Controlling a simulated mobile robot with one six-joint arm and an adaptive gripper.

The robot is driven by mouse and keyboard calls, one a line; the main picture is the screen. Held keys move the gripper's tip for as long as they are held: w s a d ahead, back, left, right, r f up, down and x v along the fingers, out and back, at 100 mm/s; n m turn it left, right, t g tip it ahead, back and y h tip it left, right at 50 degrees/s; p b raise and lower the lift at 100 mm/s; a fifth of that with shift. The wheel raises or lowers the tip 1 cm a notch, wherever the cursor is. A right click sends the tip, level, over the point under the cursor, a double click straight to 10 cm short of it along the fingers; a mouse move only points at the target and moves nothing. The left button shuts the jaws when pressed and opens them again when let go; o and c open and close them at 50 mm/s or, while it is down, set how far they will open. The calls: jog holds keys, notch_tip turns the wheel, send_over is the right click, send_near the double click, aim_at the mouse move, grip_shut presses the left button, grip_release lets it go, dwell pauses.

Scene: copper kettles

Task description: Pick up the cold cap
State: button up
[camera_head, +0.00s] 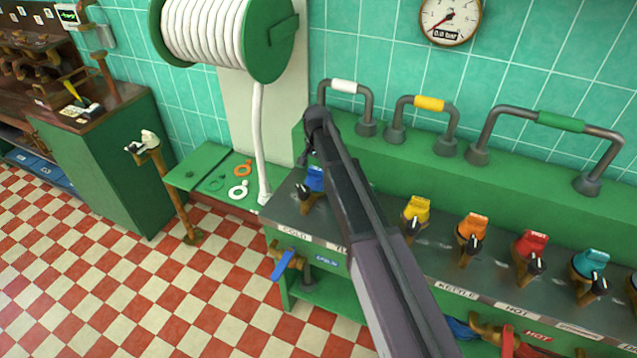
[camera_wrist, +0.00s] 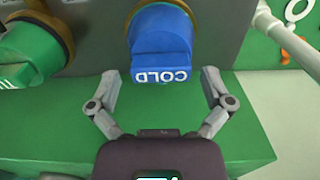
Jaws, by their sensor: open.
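The cold cap is a blue block lettered COLD, seated in a brass ring. In the wrist view the cold cap (camera_wrist: 162,42) is at top centre, with its lettering upside down. My gripper (camera_wrist: 160,76) is open, one finger to each side of the cap's lower end, with gaps showing and nothing held. In the head view the blue cap (camera_head: 316,180) is at the left end of the grey panel, partly hidden by my arm. My gripper there is mostly hidden behind the arm.
Yellow (camera_head: 417,209), orange (camera_head: 472,227), red (camera_head: 530,245) and teal (camera_head: 590,262) caps line the panel to the right. Bent pipes (camera_head: 428,103) rise behind it. A white hose (camera_head: 260,140) hangs close on the left. A green cap (camera_wrist: 30,55) sits beside the blue one.

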jog(key=shift+f+b, duration=0.35)
jog(key=shift+f, duration=0.25)
jog(key=c, duration=0.9)
